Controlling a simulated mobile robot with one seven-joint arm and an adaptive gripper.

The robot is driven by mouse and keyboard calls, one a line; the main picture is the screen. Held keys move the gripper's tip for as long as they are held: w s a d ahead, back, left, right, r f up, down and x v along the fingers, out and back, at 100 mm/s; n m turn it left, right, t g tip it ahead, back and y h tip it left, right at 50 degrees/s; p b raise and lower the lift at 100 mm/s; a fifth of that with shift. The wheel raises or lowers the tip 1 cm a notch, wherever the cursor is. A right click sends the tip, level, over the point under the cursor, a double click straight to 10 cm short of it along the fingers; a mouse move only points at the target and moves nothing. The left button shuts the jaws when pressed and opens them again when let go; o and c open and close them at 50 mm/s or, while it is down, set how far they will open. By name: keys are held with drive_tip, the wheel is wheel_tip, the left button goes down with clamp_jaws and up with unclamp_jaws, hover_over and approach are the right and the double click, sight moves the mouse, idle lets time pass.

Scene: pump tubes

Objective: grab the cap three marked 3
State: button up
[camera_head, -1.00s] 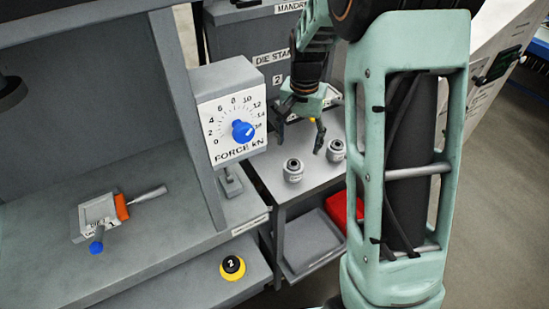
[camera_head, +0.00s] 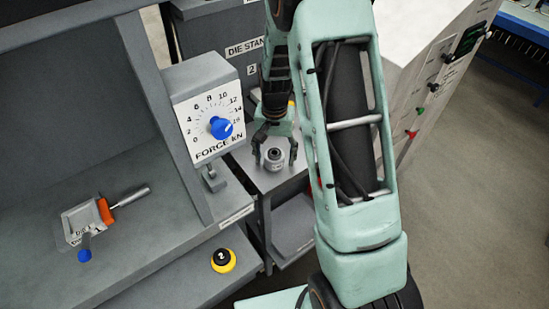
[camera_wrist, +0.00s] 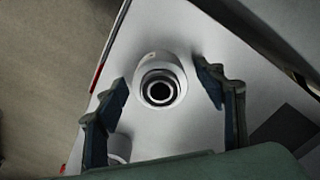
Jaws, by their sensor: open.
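A grey cylindrical cap (camera_head: 274,159) with a dark round opening stands upright on a small grey stand top (camera_head: 247,165). It also shows in the wrist view (camera_wrist: 161,88). Its marking is too small to read, so I cannot tell whether it is the 3. My gripper (camera_head: 275,148) points down over this cap, open and empty. In the wrist view my fingers (camera_wrist: 163,84) appear on either side of the cap, with gaps at both sides. A second similar cap (camera_wrist: 120,148) lies partly hidden behind the left finger; my arm seems to hide it in the head view.
A force dial (camera_head: 221,128) with a blue knob stands left of my gripper. A tool with an orange part (camera_head: 104,210) lies on the left bench. A label board (camera_head: 248,47) stands behind.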

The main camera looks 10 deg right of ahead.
drive_tip(key=shift+f, duration=0.4)
drive_tip(key=c, duration=1.5)
drive_tip(key=shift+r, duration=0.1)
